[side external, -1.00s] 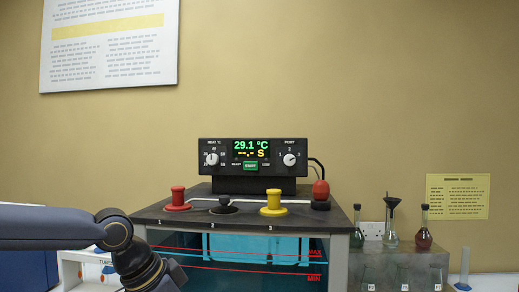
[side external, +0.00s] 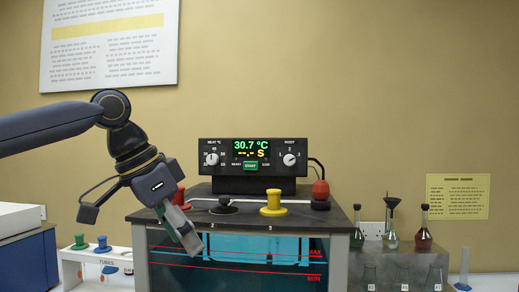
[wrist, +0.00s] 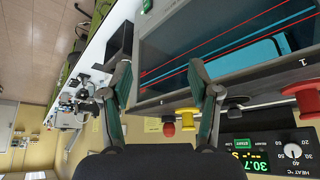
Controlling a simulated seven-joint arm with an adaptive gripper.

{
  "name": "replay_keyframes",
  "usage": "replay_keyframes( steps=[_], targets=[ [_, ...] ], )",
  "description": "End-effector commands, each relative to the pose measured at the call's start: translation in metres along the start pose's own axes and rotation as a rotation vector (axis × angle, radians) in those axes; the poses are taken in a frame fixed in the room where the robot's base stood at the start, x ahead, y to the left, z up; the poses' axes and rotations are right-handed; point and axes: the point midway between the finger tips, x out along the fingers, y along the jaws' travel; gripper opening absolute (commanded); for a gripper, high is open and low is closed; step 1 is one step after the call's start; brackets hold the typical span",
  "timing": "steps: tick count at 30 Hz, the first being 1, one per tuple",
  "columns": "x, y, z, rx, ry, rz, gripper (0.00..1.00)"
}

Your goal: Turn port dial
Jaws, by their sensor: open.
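The port dial (side external: 290,160) is a white round knob on the right of the black control box (side external: 253,186), with small numbers around it. Its pointer leans to the upper right. I cannot make out the port dial in the wrist view. My gripper (side external: 188,240) is in front of the bath's left front edge, to the left of and below the control box, pointing down and right. It is apart from the dial. The wrist view shows its two fingers (wrist: 158,72) spread, with nothing between them.
The heat dial (side external: 212,159), green start button (side external: 250,166) and lit display (side external: 251,149) share the panel. The bath lid carries a black plug (side external: 223,205), a yellow plug (side external: 272,204) and a partly hidden red plug (side external: 179,196). A red-topped plug (side external: 321,190) stands right of the box. Flasks stand farther right.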

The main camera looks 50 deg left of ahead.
Motion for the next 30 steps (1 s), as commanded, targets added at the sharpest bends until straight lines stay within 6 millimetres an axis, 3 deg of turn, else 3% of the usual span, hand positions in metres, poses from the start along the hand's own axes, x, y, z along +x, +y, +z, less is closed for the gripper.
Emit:
replay_keyframes(
  steps=[3,6,17,18,26,30],
  targets=[
    [-0.042,0.000,-0.025,0.000,0.000,0.000,0.62],
    [-0.068,0.000,-0.038,0.000,-0.001,0.000,0.62],
    [-0.128,0.000,-0.070,0.000,0.000,0.000,0.62],
    [-0.115,-0.008,-0.075,0.061,-0.018,-0.052,0.62],
    [-0.070,-0.053,-0.114,0.486,-0.108,-0.366,0.62],
    [-0.049,-0.073,-0.145,0.833,-0.217,-0.577,0.62]
  ],
)
